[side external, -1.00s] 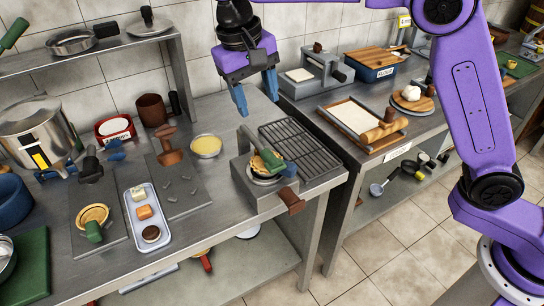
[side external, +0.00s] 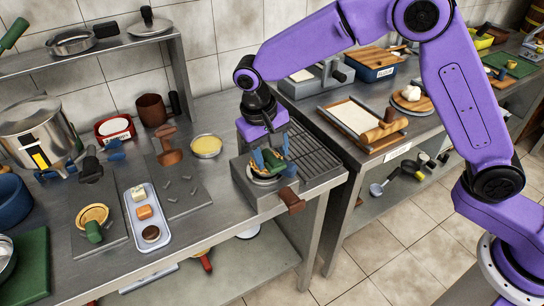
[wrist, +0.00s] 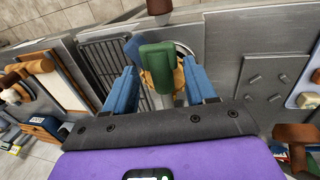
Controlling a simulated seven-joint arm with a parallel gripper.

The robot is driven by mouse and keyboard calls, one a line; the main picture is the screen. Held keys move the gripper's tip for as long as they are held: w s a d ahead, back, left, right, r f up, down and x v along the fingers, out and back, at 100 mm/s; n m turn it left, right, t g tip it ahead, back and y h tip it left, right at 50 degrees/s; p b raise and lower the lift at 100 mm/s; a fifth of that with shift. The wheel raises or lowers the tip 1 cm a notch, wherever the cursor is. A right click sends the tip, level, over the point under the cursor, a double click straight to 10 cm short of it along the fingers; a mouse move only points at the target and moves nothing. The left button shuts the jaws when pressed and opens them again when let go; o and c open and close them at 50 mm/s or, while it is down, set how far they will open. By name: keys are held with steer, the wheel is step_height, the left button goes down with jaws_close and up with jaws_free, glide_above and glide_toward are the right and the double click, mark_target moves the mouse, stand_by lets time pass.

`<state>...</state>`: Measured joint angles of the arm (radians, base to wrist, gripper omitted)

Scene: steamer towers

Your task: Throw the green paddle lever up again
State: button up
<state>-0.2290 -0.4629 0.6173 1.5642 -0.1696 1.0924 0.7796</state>
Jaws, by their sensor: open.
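The green paddle lever (side external: 273,161) is on the small metal cooker unit at the front right of the left counter, over a round yellow-tan item (wrist: 174,84). My gripper (side external: 273,164) is open and reaches down around the paddle, one finger on each side. In the wrist view a gap shows between each finger and the green paddle. My fingers and wrist hide part of the lever in the side view.
To the left are a tray with small blocks (side external: 137,225), a bowl of yellow liquid (side external: 206,146) and another green-handled plate (side external: 76,213).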

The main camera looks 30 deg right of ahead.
mark_target(266, 152)
steer(key=shift+d+f, duration=0.2)
steer(key=shift+f, duration=0.9)
jaws_close()
steer(key=shift+w+r+g, duration=0.2)
steer(key=shift+r+g, duration=0.25)
steer(key=shift+r, duration=0.2)
steer(key=shift+w+r+g, duration=0.25)
steer(key=shift+r+g, duration=0.25)
steer(key=shift+r, duration=0.2)
steer(key=shift+w+r+g, duration=0.2)
steer(key=shift+r+g, duration=0.25)
steer(key=shift+r, duration=0.2)
steer(key=shift+w+r+n+g, duration=0.15)
steer(key=shift+w+r+g, duration=0.25)
steer(key=shift+r+g, duration=0.35)
steer(key=shift+w+r+n+g, duration=0.15)
steer(key=shift+w+r+g, duration=0.2)
steer(key=shift+r+g, duration=0.35)
steer(key=shift+r, duration=0.15)
jaws_free()
